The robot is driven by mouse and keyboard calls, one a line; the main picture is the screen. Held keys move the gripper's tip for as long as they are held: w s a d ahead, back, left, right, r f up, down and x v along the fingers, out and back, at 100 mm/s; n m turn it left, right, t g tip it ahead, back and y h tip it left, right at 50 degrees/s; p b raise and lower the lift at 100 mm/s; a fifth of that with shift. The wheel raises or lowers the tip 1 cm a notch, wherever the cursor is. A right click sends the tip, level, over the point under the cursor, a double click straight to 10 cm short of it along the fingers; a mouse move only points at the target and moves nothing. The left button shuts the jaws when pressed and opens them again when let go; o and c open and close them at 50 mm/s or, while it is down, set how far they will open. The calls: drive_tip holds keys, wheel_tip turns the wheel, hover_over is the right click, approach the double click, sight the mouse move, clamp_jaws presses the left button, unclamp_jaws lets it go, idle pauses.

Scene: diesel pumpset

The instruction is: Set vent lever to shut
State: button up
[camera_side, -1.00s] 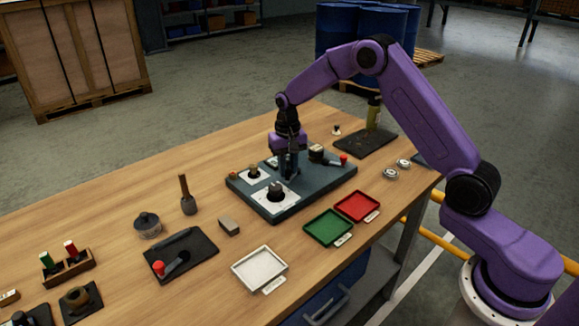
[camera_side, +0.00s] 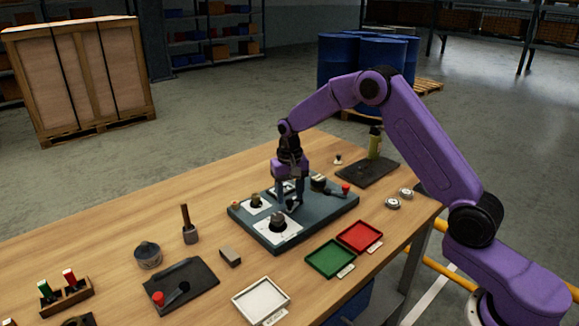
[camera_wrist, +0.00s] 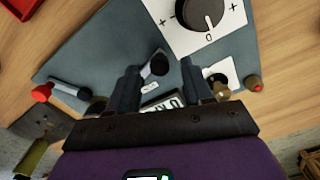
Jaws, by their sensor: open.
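The blue-grey panel (camera_side: 325,215) lies on the wooden table. My gripper (camera_side: 289,200) points down over its middle with its fingers apart. In the wrist view my gripper (camera_wrist: 158,68) has a short dark lever with a round dark knob (camera_wrist: 157,65) between its fingers; I cannot tell whether they touch it. A red-tipped lever (camera_side: 341,190) is at the panel's right end; it also shows in the wrist view (camera_wrist: 55,90). I cannot read which lever is the vent lever. A lettered plate (camera_wrist: 163,103) beside the dark lever is partly hidden by my gripper.
A black dial (camera_side: 277,221) on a white plate stands near the panel's front edge. A smaller brass knob (camera_side: 256,199) is to the left. Green (camera_side: 330,258) and red (camera_side: 360,237) trays lie in front. A separate red-knobbed lever plate (camera_side: 195,280) lies further left.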

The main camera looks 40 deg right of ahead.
sight(290, 200)
wheel_tip(290, 200, up, 16)
drive_tip(key=shift+r, duration=0.25)
idle(0.5)
drive_tip(key=s+a+n, duration=0.4)
drive_tip(key=s+a, duration=0.1)
drive_tip(key=s, duration=0.5)
drive_tip(key=s+a+n, duration=0.4)
drive_tip(key=s+a, duration=0.1)
drive_tip(key=s, duration=0.4)
drive_tip(key=s+d+f+n, duration=0.1)
drive_tip(key=s+n, duration=0.2)
drive_tip(key=s, duration=0.4)
drive_tip(key=s+d+f+n, duration=0.2)
drive_tip(key=s+n, duration=0.1)
drive_tip(key=s, duration=0.5)
drive_tip(key=s+d+f+n, duration=0.2)
drive_tip(key=s+n, duration=0.1)
drive_tip(key=s, duration=0.5)
drive_tip(key=shift+d+f, duration=0.25)
